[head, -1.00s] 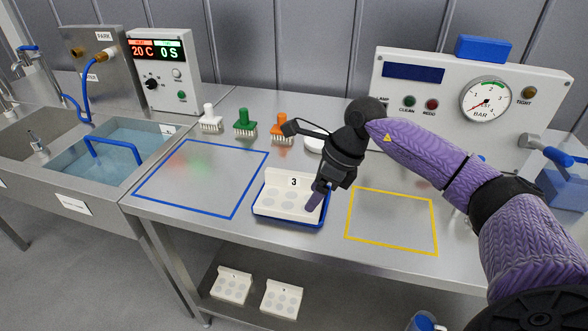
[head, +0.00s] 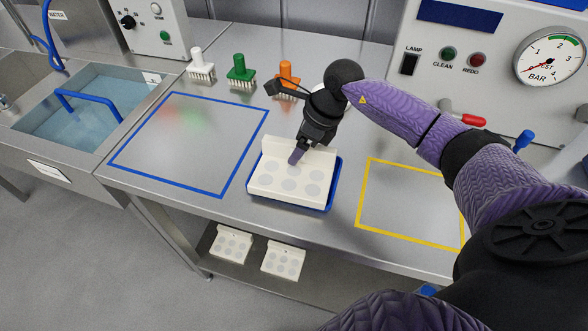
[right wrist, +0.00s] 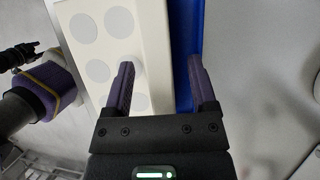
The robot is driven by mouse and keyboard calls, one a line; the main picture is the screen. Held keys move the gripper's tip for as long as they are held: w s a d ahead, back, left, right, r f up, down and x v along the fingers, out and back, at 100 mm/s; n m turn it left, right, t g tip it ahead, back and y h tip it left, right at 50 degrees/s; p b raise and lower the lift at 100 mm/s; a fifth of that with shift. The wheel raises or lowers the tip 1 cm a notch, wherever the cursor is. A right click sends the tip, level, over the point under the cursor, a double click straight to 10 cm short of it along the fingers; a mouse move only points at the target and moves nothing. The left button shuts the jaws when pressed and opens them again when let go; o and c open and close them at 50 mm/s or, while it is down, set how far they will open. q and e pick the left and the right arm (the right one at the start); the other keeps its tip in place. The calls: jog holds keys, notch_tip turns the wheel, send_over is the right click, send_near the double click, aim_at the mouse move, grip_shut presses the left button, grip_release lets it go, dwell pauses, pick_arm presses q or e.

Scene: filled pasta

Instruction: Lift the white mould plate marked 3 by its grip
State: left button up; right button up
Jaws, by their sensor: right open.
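The white mould plate (head: 279,193) sits in a blue tray (head: 333,196) on the steel table. It has rows of round grey recesses and an upright white grip wall (head: 270,150) along its back edge. The mark 3 is hidden behind my right gripper. My right gripper (head: 297,157) is open at the grip wall, pointing down. In the right wrist view, the open fingers (right wrist: 162,86) stand on either side of the plate's long edge (right wrist: 155,50), one over the plate and one over the blue tray. I cannot tell whether they touch it.
A blue outlined square (head: 190,145) and a yellow outlined square (head: 412,205) on the table are empty. White (head: 201,66), green (head: 241,70) and orange (head: 287,80) brushes stand behind. Two white plates (head: 232,243) lie on the shelf below. A sink (head: 85,115) is left.

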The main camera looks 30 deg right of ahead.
jog(key=shift+f, duration=0.25)
jog(key=shift+c, duration=0.3)
grip_shut()
jog(key=shift+r, duration=0.1)
